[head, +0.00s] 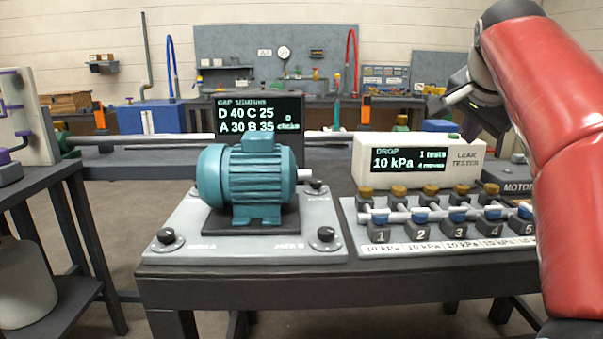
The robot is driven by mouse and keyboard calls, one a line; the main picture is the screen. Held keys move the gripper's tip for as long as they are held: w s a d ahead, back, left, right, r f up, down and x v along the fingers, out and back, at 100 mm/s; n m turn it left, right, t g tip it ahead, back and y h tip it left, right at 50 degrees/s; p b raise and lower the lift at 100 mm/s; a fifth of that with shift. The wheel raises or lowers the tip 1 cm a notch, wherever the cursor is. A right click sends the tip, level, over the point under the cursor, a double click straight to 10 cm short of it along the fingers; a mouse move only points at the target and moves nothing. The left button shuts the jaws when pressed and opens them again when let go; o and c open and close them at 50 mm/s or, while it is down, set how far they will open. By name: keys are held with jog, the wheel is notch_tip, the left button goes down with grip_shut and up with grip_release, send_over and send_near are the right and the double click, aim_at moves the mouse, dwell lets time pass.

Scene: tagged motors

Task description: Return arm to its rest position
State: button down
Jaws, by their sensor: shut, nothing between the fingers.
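My red arm (570,150) stands raised along the right side of the head view. My gripper (448,101) is at its far end, in the upper right, partly hidden behind the arm. It is shut with nothing held, in the air above the leak tester and clear of the bench top. A teal motor (246,182) sits upright on a grey plate (190,232) with black knobs, apart from my gripper.
A white leak tester (408,155) reads 10 kPa. In front of it is a valve manifold (430,216) with numbered stations. A dark display (262,118) stands behind the motor. A side table (35,180) is at left. Open floor (115,215) lies between the tables.

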jog(key=s+a+f+n+g+y, duration=0.1)
jog(key=s+a+f+n, duration=0.3)
jog(key=s+f, duration=0.4)
jog(key=s+a+f+n+y, duration=0.1)
jog(key=s+a+f+n, duration=0.3)
jog(key=s+f, duration=0.4)
jog(key=s+a+f+n+g+y, duration=0.1)
jog(key=s+a+f+n, duration=0.3)
jog(key=f, duration=1.1)
jog(key=s+a, duration=0.2)
jog(key=s, duration=0.2)
jog(key=shift+s+f+n+g, duration=0.25)
jog(key=shift+s+n+g, duration=0.05)
jog(key=shift+s, duration=0.05)
jog(key=c, duration=2.2)
grip_release()
